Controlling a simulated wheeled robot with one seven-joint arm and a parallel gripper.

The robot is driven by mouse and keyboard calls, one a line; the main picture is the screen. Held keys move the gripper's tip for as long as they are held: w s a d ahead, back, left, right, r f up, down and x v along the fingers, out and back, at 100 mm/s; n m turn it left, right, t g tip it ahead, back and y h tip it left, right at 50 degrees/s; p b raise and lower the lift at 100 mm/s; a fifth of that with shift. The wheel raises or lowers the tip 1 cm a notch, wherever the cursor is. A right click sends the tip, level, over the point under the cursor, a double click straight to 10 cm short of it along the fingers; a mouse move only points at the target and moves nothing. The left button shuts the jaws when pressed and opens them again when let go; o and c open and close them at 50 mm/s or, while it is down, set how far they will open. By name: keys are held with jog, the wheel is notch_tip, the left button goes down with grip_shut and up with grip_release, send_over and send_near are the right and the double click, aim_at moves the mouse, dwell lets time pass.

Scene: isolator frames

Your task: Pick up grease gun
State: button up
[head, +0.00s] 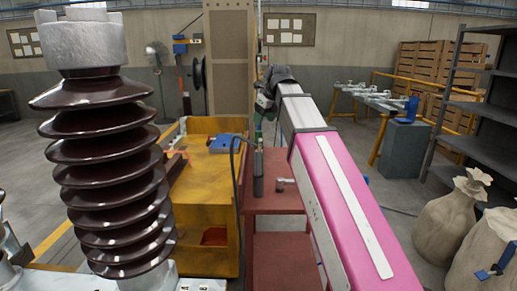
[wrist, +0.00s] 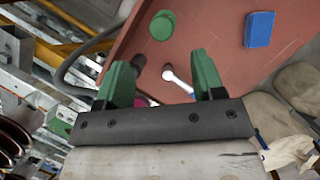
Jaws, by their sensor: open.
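A dark grey upright cylinder (head: 258,174) with a thin black hose (head: 236,160) arching to its left stands on the red cart; it looks like the grease gun. In the wrist view, a dark round part (wrist: 139,64) beside the left finger may be its top, and a dark hose (wrist: 65,72) curves at the left. My gripper (wrist: 166,72) is open, its two green fingers apart above the cart. A silver, round-headed tool (wrist: 169,74) shows between the fingers; nothing is visibly held. In the head view the fingers are small and partly hidden by my arm.
The red cart top (head: 275,203) also carries a green round object (wrist: 162,25) and a blue box (wrist: 259,29). A yellow cart (head: 207,200) stands left, a large ribbed brown insulator (head: 110,170) nearer left. Sacks (head: 450,222) and shelves (head: 480,130) are right.

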aim_at(257, 138)
jog(key=shift+x, duration=5.35)
jog(key=shift+w+r, duration=0.1)
jog(key=shift+w, duration=0.05)
jog(key=c, duration=1.1)
